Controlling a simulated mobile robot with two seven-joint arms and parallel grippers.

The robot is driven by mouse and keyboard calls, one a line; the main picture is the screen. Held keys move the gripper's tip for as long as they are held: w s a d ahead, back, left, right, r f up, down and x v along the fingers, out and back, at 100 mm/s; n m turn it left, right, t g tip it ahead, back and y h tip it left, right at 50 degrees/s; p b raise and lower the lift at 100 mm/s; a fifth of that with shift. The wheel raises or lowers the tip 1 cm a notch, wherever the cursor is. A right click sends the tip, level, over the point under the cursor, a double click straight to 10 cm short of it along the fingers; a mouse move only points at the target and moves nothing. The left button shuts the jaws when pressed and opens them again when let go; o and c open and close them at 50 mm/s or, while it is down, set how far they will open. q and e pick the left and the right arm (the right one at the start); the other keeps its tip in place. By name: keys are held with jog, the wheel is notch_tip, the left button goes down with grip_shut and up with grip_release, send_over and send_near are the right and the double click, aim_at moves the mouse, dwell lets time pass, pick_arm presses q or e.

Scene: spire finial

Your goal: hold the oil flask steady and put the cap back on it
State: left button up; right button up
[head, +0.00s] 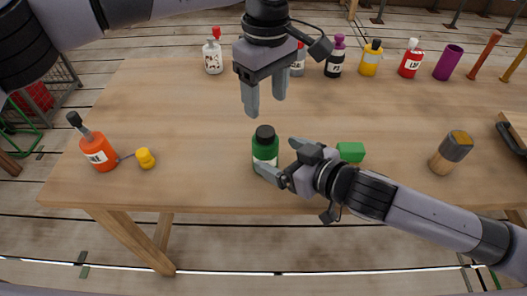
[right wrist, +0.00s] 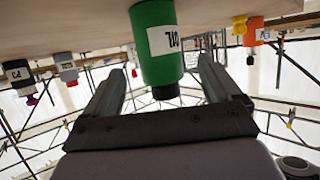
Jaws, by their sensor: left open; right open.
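The green oil flask (head: 264,153) stands upright near the table's front edge, with a black top (head: 265,134) on it. In the right wrist view the flask (right wrist: 157,45) appears upside down, with part of its white OIL label showing and its black top (right wrist: 166,92) pointing down. I cannot tell whether that black top is the cap or the bare neck. My right gripper (head: 277,156) is open, its fingers reaching to either side of the flask with gaps visible. My left gripper (head: 265,103) is open and empty, pointing down above and just behind the flask.
A green block (head: 350,152) lies right of the flask, behind my right arm. A brown-and-grey cylinder (head: 451,151) stands farther right. An orange bottle (head: 98,151) and small yellow piece (head: 145,158) are at left. Several bottles, including a red one (head: 411,60), line the back edge.

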aim_at(261, 147)
jog(key=shift+x, duration=3.6)
